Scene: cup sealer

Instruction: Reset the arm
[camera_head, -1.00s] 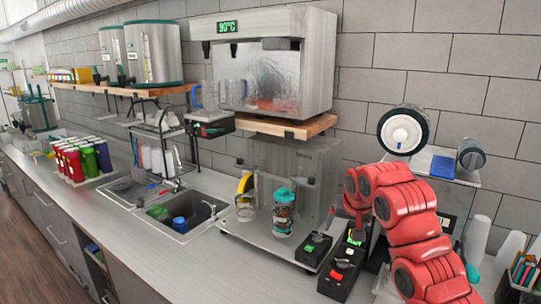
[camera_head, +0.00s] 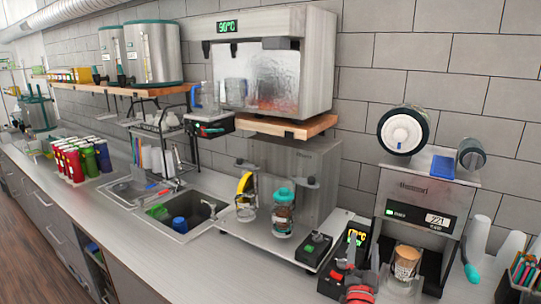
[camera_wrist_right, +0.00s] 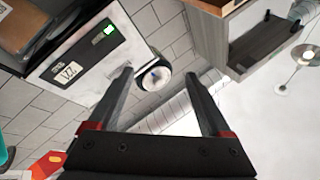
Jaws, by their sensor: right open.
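In the wrist view my right gripper (camera_wrist_right: 157,78) is open, with its two dark fingers spread and nothing between them. In the head view only a small red and dark part of my right arm end shows at the bottom, in front of the cup sealer (camera_head: 425,206). The sealer also shows upside down in the wrist view (camera_wrist_right: 88,50), with its lit display and film roll. A brown cup (camera_head: 406,261) stands in the sealer's lower front. My left gripper is not in view.
Left of my right arm stand a grinder-like stand with a teal-lidded jar (camera_head: 283,210) and small black switch boxes (camera_head: 314,249). White cups (camera_head: 477,236) and a pen box (camera_head: 525,270) are at the right. The counter front (camera_head: 215,272) is clear.

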